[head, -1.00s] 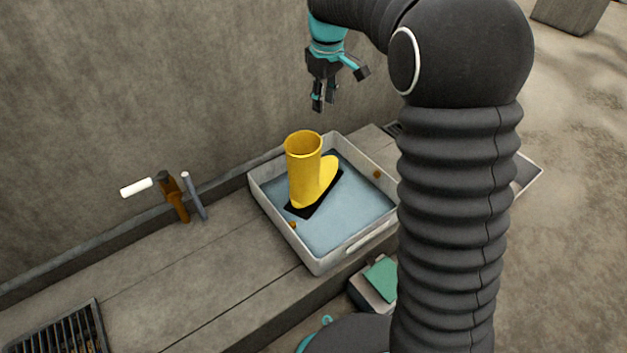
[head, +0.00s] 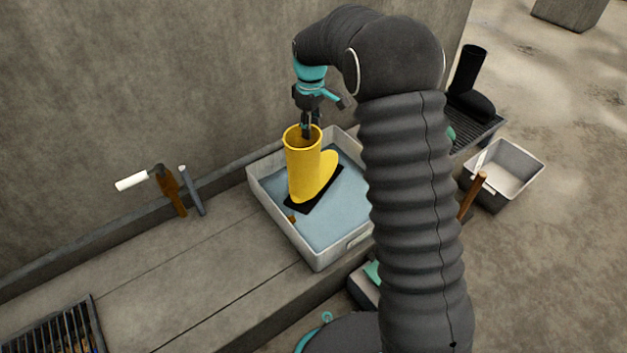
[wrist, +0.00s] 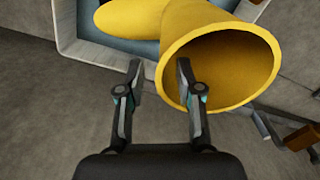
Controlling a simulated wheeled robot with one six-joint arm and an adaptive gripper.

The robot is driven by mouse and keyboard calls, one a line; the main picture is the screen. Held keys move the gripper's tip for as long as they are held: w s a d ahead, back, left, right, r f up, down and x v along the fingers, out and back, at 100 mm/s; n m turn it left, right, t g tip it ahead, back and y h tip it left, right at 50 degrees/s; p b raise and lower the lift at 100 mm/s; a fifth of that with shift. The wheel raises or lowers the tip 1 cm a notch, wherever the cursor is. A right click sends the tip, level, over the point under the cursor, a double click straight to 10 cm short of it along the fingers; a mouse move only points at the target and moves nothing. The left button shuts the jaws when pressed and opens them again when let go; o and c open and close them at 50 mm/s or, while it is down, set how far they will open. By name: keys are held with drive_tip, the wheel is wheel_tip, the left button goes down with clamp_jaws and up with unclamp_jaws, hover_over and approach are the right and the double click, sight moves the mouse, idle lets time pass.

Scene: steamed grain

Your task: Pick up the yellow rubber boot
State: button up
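The yellow rubber boot (head: 305,168) stands upright in a pale tray (head: 318,262) with a blue-grey bottom, its toe pointing right and its open top facing up. My gripper (head: 308,132) is at the far side of the boot's top rim in the head view. In the wrist view, my gripper (wrist: 159,75) is open, with its two fingers apart. The right finger overlaps the rim of the boot (wrist: 220,60); the left finger is outside it. Whether the right finger is inside the opening or just above it, I cannot tell. Nothing is held.
A wall stands close behind the tray. A white-handled tool (head: 133,181) and a grey bar (head: 192,190) lean at its left. A dark boot (head: 468,85) stands on a rack at the right, near a grey bin (head: 510,165).

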sight(313, 142)
drive_tip(key=shift+s+d+f+b, duration=0.15)
drive_tip(key=shift+f+b, duration=0.15)
drive_tip(key=shift+f, duration=1.05)
drive_tip(key=shift+s+d+f+b, duration=0.1)
drive_tip(key=shift+f+b, duration=0.15)
drive_tip(key=shift+f, duration=1.1)
clamp_jaws()
drive_tip(key=shift+r, duration=0.1)
